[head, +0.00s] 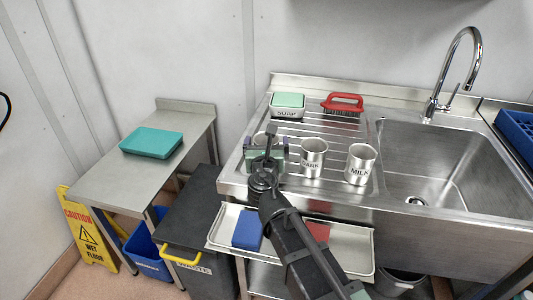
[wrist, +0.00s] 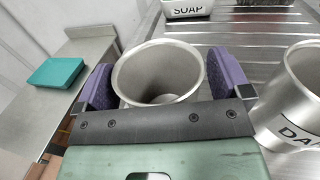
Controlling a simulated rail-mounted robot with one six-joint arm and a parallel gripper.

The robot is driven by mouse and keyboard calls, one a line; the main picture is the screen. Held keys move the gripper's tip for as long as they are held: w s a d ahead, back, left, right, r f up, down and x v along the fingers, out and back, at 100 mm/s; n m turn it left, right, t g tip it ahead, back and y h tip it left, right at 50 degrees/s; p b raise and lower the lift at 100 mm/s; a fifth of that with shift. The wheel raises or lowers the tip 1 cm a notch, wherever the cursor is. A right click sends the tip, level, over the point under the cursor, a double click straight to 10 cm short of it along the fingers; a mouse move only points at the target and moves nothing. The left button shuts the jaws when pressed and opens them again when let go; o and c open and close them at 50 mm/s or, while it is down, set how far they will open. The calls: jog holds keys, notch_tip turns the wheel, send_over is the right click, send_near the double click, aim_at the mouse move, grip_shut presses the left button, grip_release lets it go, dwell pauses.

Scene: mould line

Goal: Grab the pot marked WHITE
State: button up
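A metal pot (wrist: 158,72) stands on the left of the drainboard, seen from above in the wrist view; it looks empty. Its outer face and any label are hidden by my gripper. My gripper (wrist: 163,85) has one purple-padded finger on each side of this pot, close to its rim; I cannot tell whether the pads press on it. In the head view my gripper (head: 266,147) covers most of that pot. The pot marked DARK (head: 313,158) stands to the right, and the pot marked MILK (head: 360,165) beyond it. No WHITE label is visible.
A soap box (head: 287,112) and a red brush (head: 343,102) sit behind the pots. The sink (head: 450,165) and tap (head: 460,70) are at right. A tray (head: 222,230) hangs in front below. A side table (head: 115,178) with a teal box (head: 152,142) is at left.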

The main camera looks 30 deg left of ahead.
jog(key=c, duration=0.8)
jog(key=shift+r, duration=0.1)
notch_tip(320, 180, up, 20)
jog(key=p, duration=2)
